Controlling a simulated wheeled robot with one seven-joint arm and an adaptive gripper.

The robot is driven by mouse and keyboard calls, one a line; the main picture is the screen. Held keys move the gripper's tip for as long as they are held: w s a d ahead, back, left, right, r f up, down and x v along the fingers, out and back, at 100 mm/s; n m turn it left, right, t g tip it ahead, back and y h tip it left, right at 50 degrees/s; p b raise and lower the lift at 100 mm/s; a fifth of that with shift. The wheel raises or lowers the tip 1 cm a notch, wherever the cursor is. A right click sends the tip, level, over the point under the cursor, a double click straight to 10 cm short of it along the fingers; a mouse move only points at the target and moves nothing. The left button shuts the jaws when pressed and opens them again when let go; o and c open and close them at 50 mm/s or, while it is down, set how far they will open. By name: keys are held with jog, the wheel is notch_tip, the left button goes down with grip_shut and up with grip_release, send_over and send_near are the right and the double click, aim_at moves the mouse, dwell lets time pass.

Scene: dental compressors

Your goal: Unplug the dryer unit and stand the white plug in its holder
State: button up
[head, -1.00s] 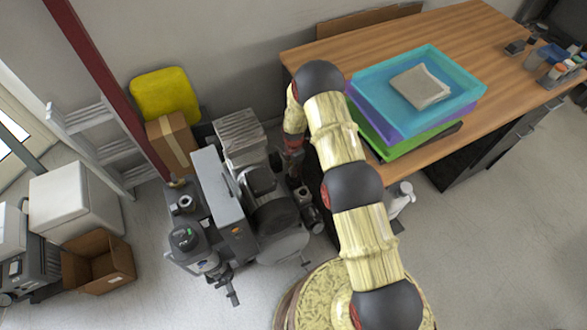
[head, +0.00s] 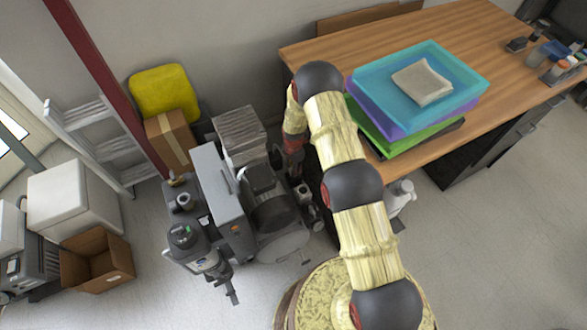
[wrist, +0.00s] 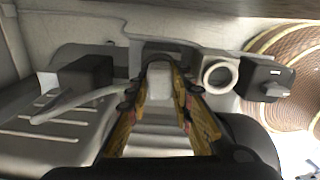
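In the wrist view a pale, whitish plug-like block (wrist: 160,84) stands between the fingertips of my gripper (wrist: 163,88). The two yellow-brown fingers lie on either side of it, close to its sides; I cannot tell if they touch it. A light ring-shaped holder (wrist: 218,73) with a round dark opening is just right of the fingers and looks empty. The plug and holder cannot be made out there.
Left of the fingers is a dark block (wrist: 88,72) with a pale cord (wrist: 75,103). A dark switch box (wrist: 266,80) is right of the ring. The wooden desk (head: 330,55) with stacked trays (head: 470,95) stands close right of my arm. An open carton (head: 97,260) is at left.

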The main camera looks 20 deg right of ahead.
jog(key=o, duration=0.5)
jog(key=shift+o, duration=0.2)
notch_tip(320, 180, up, 12)
dwell(0.5)
